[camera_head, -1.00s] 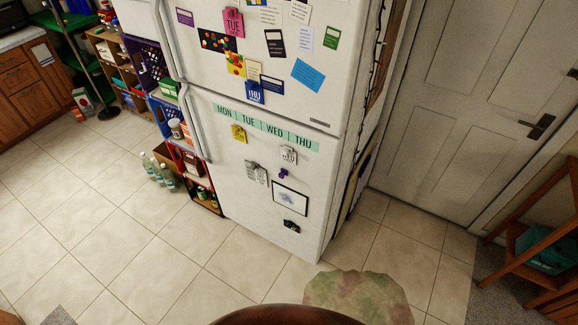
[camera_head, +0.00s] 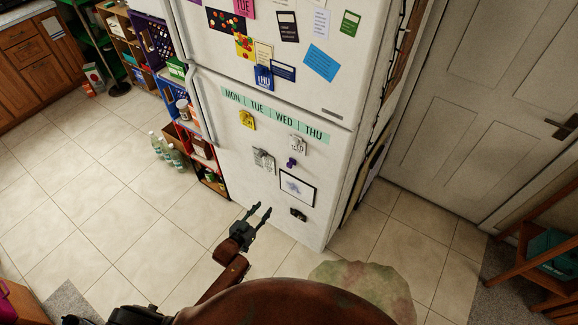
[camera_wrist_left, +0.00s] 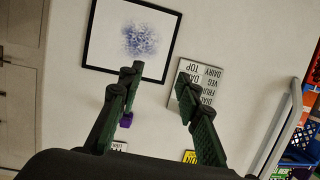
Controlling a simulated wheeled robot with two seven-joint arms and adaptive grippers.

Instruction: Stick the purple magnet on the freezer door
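The small purple magnet (camera_head: 292,162) is on the lower white door (camera_head: 235,165) of the fridge, below the green MON–THU strip and above a framed picture. In the left wrist view the purple magnet (camera_wrist_left: 126,121) shows beside one finger and is partly hidden by it. The upper white door (camera_head: 350,85) carries many cards and notes. My left gripper (camera_head: 262,208) is open and empty, in front of the lower part of the lower door, below and left of the magnet. In the left wrist view its two fingers (camera_wrist_left: 160,74) are spread apart before the door. My right gripper is not in view.
Other magnets, a framed picture (camera_head: 297,187) and a dark magnet (camera_head: 298,215) are on the lower door. Bottles (camera_head: 167,152) and a shelf stand left of the fridge. A door (camera_head: 465,100) and a wooden stand (camera_head: 545,255) are at right. Tiled floor is open at left.

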